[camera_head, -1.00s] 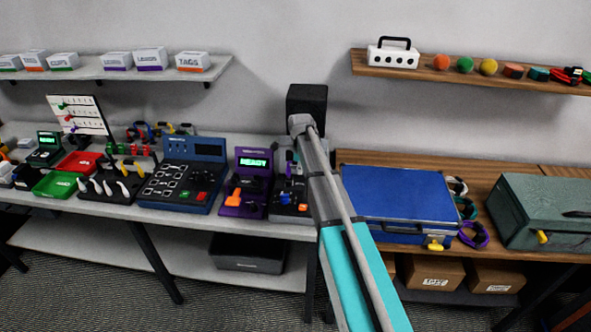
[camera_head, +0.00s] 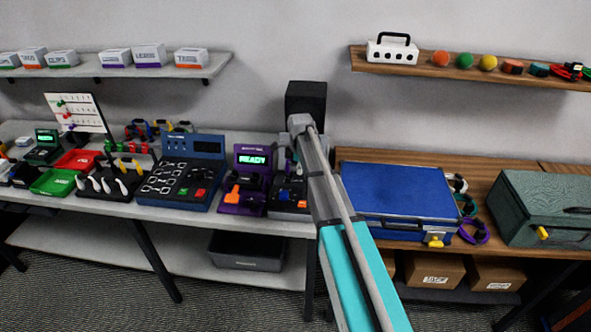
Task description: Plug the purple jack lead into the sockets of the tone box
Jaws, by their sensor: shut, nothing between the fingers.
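The purple jack lead looks to be the purple coil (camera_head: 484,236) on the wooden table, at the right of the blue case. I cannot tell for sure which thing is the tone box. A white box (camera_head: 392,53) with a black handle and a row of dark holes stands on the right shelf. My arm reaches up the middle of the view and bends near a black box at the back. My gripper is not visible; the end of my arm is hidden behind its own links, and the purple coil lies well apart to the right.
The blue case (camera_head: 398,190) and a green toolbox (camera_head: 545,208) fill much of the wooden table. White and teal coils (camera_head: 466,206) lie beside the purple one. A purple device (camera_head: 247,183) reading READY and a blue panel (camera_head: 185,178) stand on the left table.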

